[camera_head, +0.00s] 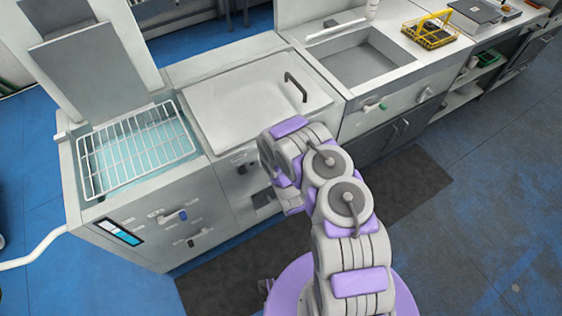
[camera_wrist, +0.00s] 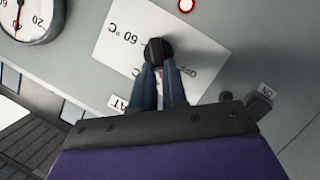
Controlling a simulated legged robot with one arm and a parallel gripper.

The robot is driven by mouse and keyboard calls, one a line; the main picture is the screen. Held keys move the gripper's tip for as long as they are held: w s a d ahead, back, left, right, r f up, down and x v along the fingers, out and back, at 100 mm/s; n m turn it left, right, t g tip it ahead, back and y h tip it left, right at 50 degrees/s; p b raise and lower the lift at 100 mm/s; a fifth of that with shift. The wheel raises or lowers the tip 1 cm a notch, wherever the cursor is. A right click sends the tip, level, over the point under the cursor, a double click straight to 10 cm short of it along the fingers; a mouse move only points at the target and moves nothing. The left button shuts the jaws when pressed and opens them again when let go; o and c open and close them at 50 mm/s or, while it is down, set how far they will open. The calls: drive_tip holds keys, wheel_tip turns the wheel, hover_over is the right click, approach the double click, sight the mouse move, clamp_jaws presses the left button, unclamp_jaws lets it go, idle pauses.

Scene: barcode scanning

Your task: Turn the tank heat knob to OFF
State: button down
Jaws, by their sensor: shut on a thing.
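The black tank heat knob (camera_wrist: 158,48) sits on a white label plate (camera_wrist: 120,40) in the wrist view. The plate's print looks upside down: "60 °C" on the left, letters like "OFF" on the right, and part of a word ending in "AT" below. My gripper (camera_wrist: 162,72) is shut on the knob, one dark finger at each side. Which mark the knob points to I cannot tell. In the head view my arm reaches to the grey machine front (camera_head: 225,195), and the arm hides the gripper's tips.
A round dial gauge (camera_wrist: 28,18) is left of the plate, a red-ringed light (camera_wrist: 186,5) above, and a dark switch marked "ON" (camera_wrist: 262,103) at right. In the head view, a wire rack (camera_head: 135,150) lies over a water tank at left and a sink (camera_head: 365,65) is behind.

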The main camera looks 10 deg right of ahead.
drive_tip(key=n+t+b, duration=0.1)
drive_tip(key=n+b, duration=0.1)
drive_tip(key=b, duration=0.1)
drive_tip(key=f+n+t+h+b, duration=0.1)
drive_tip(key=n+b, duration=0.1)
drive_tip(key=n, duration=0.1)
drive_tip(key=f+n+t+h+b, duration=0.1)
drive_tip(key=n+b, duration=0.2)
drive_tip(key=shift+s+a+b, duration=0.15)
drive_tip(key=shift+a+b, duration=0.1)
drive_tip(key=shift+b, duration=0.1)
drive_tip(key=shift+r+t, duration=0.1)
drive_tip(key=shift+t, duration=0.2)
